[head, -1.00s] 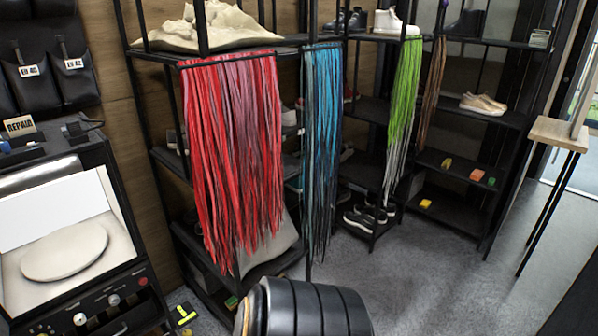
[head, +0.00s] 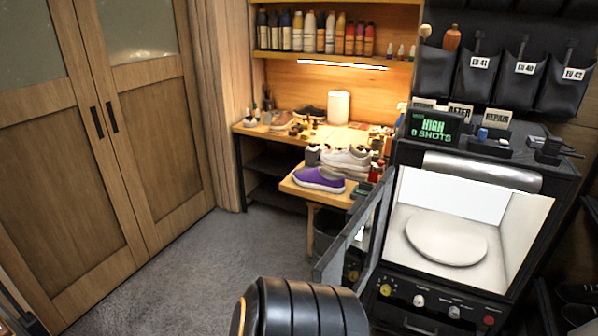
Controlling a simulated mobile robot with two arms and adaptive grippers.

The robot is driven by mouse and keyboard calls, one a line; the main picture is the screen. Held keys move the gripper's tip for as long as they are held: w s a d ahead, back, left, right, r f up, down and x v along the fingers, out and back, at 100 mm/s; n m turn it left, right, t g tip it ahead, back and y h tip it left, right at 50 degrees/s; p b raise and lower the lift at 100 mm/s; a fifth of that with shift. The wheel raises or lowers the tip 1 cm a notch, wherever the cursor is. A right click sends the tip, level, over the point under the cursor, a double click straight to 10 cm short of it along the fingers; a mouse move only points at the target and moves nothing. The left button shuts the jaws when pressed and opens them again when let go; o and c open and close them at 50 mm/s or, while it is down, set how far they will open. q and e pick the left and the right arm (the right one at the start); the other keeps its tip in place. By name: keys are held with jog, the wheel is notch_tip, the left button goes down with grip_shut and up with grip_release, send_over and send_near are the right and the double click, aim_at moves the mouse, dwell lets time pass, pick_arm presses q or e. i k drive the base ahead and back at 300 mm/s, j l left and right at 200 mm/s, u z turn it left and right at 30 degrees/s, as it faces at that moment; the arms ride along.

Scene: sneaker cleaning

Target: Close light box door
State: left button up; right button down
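The light box (head: 480,172) stands at the right in the head view, a black cabinet with a white lit interior. A round white turntable (head: 446,240) inside it is empty. Its door (head: 362,228) stands open, swung out to the left of the opening and seen nearly edge-on. A row of knobs and buttons runs along the front below the opening. Neither of my grippers is in view.
A wooden workbench (head: 290,181) with a purple shoe (head: 319,179) and a pale sneaker (head: 346,158) stands left of the light box. A bin (head: 327,228) is under it. Wooden double doors (head: 108,130) are at the far left. The grey floor (head: 190,270) between is clear.

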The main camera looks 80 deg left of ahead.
aim_at(328, 271)
jog(key=k+j+u, duration=0.15)
jog(key=j+u, duration=0.3)
jog(key=j, duration=0.15)
jog(key=j+u, duration=0.45)
jog(key=j, duration=1.05)
